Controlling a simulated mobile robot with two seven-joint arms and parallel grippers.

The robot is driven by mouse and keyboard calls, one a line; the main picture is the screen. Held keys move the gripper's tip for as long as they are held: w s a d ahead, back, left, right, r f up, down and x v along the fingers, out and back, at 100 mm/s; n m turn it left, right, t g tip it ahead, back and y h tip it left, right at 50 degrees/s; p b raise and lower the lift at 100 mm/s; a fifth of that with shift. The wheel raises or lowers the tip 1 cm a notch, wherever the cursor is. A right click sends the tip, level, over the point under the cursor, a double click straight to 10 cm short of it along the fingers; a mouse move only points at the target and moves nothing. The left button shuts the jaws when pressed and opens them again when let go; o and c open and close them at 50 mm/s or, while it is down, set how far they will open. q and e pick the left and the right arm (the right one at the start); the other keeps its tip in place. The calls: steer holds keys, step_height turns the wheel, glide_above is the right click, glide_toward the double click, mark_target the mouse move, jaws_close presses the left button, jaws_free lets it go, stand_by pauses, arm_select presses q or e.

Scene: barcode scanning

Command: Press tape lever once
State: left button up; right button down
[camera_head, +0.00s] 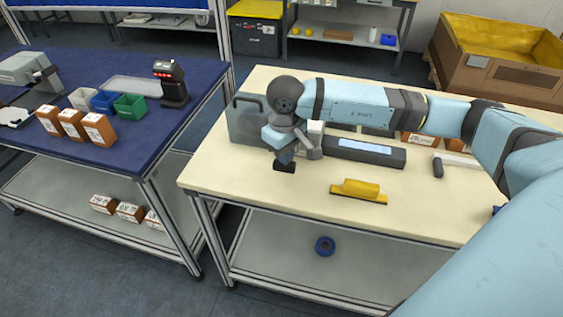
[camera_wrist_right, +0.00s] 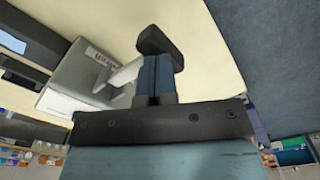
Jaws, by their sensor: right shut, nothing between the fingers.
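The tape dispenser is a grey block with a pale lever, partly hidden behind my right wrist in the head view (camera_head: 315,130). In the right wrist view the grey body (camera_wrist_right: 85,72), with a label on top, stands left of my fingers, and its pale lever (camera_wrist_right: 124,76) sticks out toward them. My right gripper (camera_head: 285,165) is shut and empty, pointing down over the table close to the dispenser. Its dark fingertips show in the right wrist view (camera_wrist_right: 160,40). The lever ends right beside the fingers; I cannot tell whether they touch. My left gripper is not in view.
A long black device (camera_head: 362,150) with a pale panel lies right of the dispenser. A yellow-handled tool (camera_head: 360,190) lies in front. A grey metal box (camera_head: 247,128) stands behind left. The cream tabletop (camera_head: 225,175) is clear at front left. A blue table stands farther left.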

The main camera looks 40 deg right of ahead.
step_height(320, 180, up, 7)
steer(key=shift+r+p, duration=0.15)
steer(key=shift+p, duration=1.05)
steer(key=shift+r, duration=0.3)
